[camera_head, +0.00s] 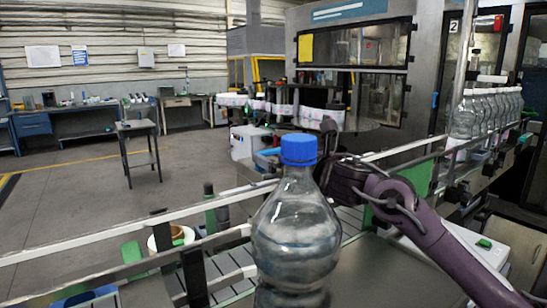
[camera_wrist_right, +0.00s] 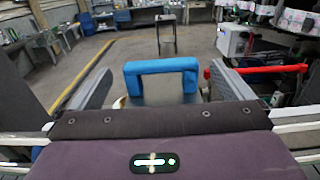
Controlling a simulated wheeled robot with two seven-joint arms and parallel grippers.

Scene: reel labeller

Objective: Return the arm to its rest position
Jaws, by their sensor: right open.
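My right arm comes in from the right in the head view. Its dark gripper (camera_head: 342,178) is behind and just right of a clear bottle with a blue cap (camera_head: 298,235), which partly hides it. In the right wrist view the gripper (camera_wrist_right: 160,88) has its two grey fingers wide apart. A blue arch-shaped thing (camera_wrist_right: 160,67) shows between them; I cannot tell how far beyond the fingers it is. No bottle is held in the jaws. My left gripper is not in view.
Guide rails (camera_head: 130,235) run across the conveyor in front. Several clear bottles (camera_head: 485,110) stand in a row at right. The labelling machine (camera_head: 350,40) stands behind. A small table (camera_head: 140,130) stands on the open floor at left.

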